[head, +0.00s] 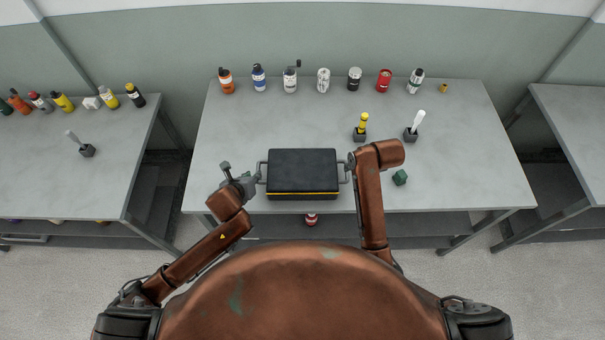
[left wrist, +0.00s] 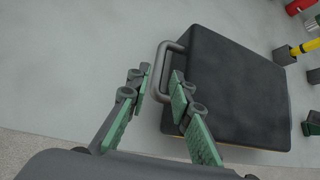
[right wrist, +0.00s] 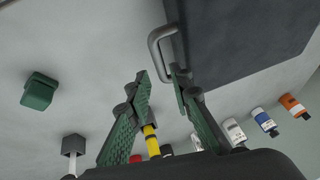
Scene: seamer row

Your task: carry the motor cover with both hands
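The motor cover (head: 302,165) is a black box with a yellow stripe along its lower front, resting on the middle table. It has a grey handle (head: 262,172) on its left side and another (head: 343,172) on its right. My left gripper (left wrist: 160,78) is open, with its fingertips on either side of the left handle's bar (left wrist: 160,62); contact is unclear. My right gripper (right wrist: 158,75) is open at the right handle (right wrist: 154,48), one fingertip on each side of its bar as seen from the wrist. In the head view my right arm mostly hides that gripper.
Several bottles and cans, including a red can (head: 384,81), line the back of the table (head: 230,130). A yellow-topped holder (head: 361,128), a white-handled tool (head: 415,126) and a green block (head: 400,177) are right of the cover. The table left of the cover is clear.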

